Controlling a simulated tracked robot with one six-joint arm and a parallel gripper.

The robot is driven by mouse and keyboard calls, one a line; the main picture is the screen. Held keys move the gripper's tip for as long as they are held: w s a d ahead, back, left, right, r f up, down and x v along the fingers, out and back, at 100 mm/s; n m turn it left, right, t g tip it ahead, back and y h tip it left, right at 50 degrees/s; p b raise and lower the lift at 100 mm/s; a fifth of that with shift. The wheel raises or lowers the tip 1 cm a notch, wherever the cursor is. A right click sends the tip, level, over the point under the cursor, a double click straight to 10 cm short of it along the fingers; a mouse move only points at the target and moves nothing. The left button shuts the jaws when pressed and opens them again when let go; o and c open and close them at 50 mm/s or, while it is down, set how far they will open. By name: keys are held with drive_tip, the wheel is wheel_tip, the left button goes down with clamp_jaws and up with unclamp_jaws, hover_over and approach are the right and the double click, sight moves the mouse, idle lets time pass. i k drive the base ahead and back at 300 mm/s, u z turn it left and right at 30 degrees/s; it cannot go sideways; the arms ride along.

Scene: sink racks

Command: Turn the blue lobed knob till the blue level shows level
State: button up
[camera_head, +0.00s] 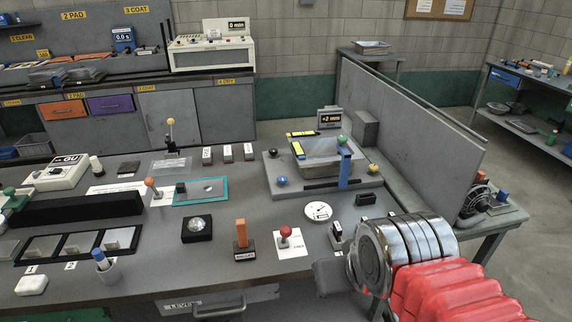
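A grey levelling plate (325,188) carries a shallow basin (335,148) on the bench. A blue knob (281,181) sits at its front left corner; its lobes are too small to make out. A yellow knob (373,168) is at the right and a green knob (342,140) nearer the middle. Two yellow vials lie at the basin's back (301,133) and left (298,150); I cannot tell which is the blue level or read its bubble. A blue upright piece (345,168) stands at the front.
A small display (331,119) behind the basin seems to read +2 mm. A white round dial (318,211), a red-topped stick (286,232) and an orange-handled block (241,235) stand in front of the plate. A grey partition (410,118) runs along the right.

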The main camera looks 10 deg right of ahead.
sight(281, 180)
drive_tip(key=u, duration=0.05)
drive_tip(key=i, duration=0.95)
